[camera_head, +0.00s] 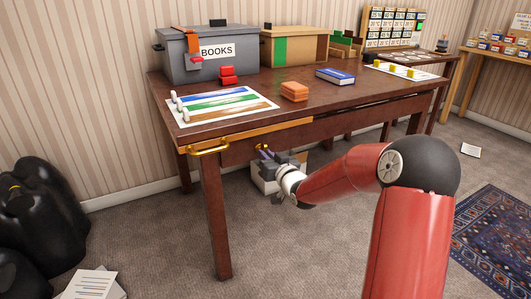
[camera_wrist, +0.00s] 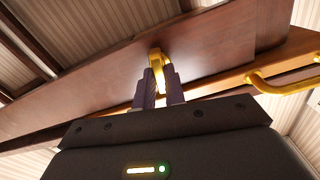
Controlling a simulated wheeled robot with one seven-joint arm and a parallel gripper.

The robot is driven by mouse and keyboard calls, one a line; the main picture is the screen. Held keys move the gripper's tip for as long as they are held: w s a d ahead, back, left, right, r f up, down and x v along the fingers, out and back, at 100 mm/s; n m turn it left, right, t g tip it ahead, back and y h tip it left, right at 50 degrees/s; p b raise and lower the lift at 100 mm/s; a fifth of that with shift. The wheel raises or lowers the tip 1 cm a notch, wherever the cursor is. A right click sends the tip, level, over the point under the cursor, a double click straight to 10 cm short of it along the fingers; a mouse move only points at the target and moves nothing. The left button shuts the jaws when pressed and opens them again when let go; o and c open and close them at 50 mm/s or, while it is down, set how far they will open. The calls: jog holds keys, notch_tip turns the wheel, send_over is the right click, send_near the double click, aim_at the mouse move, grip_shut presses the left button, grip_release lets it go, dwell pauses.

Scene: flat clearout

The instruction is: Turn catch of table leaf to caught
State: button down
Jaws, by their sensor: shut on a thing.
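The brown wooden table (camera_head: 300,103) has a leaf at its front left, with a light wooden edge (camera_head: 255,132) and a brass handle (camera_head: 208,149). The brass catch (camera_wrist: 157,58) is on the dark wood under the table top. My gripper (camera_wrist: 158,88) is shut on the catch, with a finger on each side of its lower part. In the head view my gripper (camera_head: 264,151) reaches under the front edge, and the catch is only a small spot at its tips. The brass handle also shows at the right of the wrist view (camera_wrist: 285,82).
A white box (camera_head: 264,181) stands beneath. Black bags (camera_head: 45,215) lie left.

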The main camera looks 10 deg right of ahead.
jog(key=shift+m+p, duration=0.45)
jog(key=shift+m, duration=0.95)
jog(key=shift+m+p, duration=1.2)
jog(key=shift+m, duration=1.1)
